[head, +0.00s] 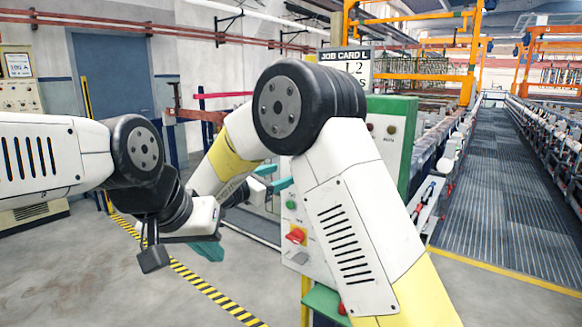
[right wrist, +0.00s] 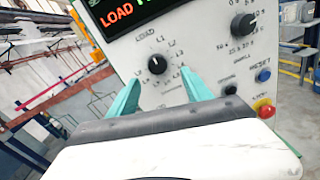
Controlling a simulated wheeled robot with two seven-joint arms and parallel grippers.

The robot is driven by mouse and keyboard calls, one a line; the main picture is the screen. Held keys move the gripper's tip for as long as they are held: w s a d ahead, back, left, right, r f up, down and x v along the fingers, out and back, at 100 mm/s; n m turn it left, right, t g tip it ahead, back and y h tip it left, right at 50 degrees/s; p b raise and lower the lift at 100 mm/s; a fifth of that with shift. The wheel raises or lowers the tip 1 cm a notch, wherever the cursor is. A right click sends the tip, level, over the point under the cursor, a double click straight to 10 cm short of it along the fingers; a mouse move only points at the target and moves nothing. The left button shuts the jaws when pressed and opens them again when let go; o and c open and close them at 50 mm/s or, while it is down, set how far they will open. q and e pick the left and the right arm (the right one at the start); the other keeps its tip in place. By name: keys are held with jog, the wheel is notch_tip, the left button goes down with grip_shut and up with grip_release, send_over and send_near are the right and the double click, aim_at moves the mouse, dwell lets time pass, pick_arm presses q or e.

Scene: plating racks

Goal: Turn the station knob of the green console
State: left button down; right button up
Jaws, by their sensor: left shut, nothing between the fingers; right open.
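The green console (head: 397,125) stands behind my right arm in the head view, which hides much of its face. In the right wrist view its pale panel (right wrist: 205,45) carries a black round knob (right wrist: 158,64) with load and L-number labels around it. Its white mark points to the upper left. My right gripper (right wrist: 160,76) is open, its teal fingertips on either side of this knob in the picture; I cannot tell whether they touch it. It also shows in the head view (head: 273,178). My left gripper (head: 207,250) is shut and empty, low and left of the console.
The panel also has a second black knob (right wrist: 243,23), a blue button (right wrist: 263,75), a red button (right wrist: 263,108) and a red-lettered display (right wrist: 135,15). A job card sign (head: 346,62) reading L2 is partly hidden. A grated walkway (head: 485,190) lies right; striped tape (head: 190,277) crosses the floor.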

jog(key=x, duration=0.7)
jog(key=shift+w, duration=0.4)
jog(key=shift+r, duration=0.1)
grip_shut()
